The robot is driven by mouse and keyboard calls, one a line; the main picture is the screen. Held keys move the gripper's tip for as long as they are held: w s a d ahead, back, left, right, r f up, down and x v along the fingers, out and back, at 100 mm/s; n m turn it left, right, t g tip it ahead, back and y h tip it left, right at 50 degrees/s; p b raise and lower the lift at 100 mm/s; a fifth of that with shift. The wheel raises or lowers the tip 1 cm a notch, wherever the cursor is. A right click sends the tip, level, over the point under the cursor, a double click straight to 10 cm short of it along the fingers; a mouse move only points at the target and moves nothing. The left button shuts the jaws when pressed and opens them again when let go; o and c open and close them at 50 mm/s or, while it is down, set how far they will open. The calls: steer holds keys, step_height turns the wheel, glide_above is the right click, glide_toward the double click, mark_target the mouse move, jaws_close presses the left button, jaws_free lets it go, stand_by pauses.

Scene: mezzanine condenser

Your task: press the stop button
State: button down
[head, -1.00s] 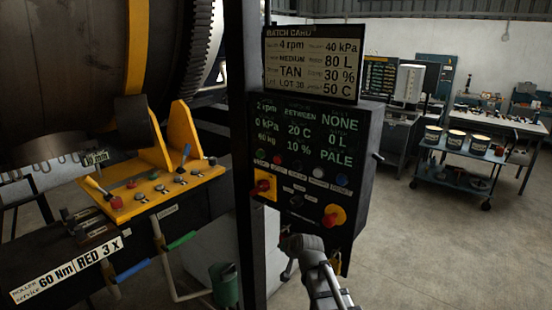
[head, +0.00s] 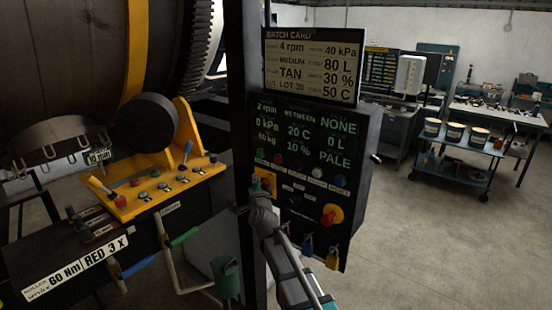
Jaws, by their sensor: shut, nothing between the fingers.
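The dark control panel (head: 352,165) stands on a post in the middle of the head view. A row of small buttons under its display includes a red button (head: 277,159) and a green button (head: 260,154); their labels are too small to read. Lower left is a red mushroom button on a yellow plate (head: 268,176), mostly hidden by my gripper. A red-and-yellow rotary knob (head: 330,215) sits lower right. My gripper (head: 260,187) is shut and empty, in front of the yellow plate. I cannot tell whether it touches the mushroom button.
A batch card (head: 312,68) stands above the panel. Padlocks (head: 333,259) hang at its lower edge. A yellow control console (head: 150,193) and a large drum (head: 70,60) are at left. A blue cart (head: 460,160) with several tubs stands at right; the floor before it is clear.

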mark_target(273, 158)
steer(key=shift+w+a+r+m+t+h, duration=0.1)
steer(key=shift+r+m+t+h, duration=0.2)
steer(key=shift+r+m, duration=0.15)
steer(key=shift+w+a+r+m+t+h, duration=0.1)
steer(key=shift+r+m+t+h, duration=0.1)
steer(key=shift+r+m+h, duration=0.25)
steer(key=shift+w+d, duration=0.15)
steer(key=shift+w+d, duration=0.85)
steer(key=shift+w, duration=0.25)
steer(key=shift+w+d, duration=0.9)
steer(key=shift+w, duration=0.25)
steer(key=shift+w+d, duration=0.85)
steer(key=shift+w, duration=0.25)
steer(key=shift+w+d, duration=0.55)
steer(key=shift+w, duration=0.15)
steer(key=shift+s+a, duration=0.1)
steer(key=shift+s, duration=0.05)
stand_by(0.5)
steer(key=shift+s+a, duration=0.45)
steer(key=shift+s, duration=0.1)
steer(key=shift+s+a, duration=0.8)
steer(key=shift+s, duration=0.2)
steer(key=shift+s+a, duration=0.75)
steer(key=shift+s, duration=0.25)
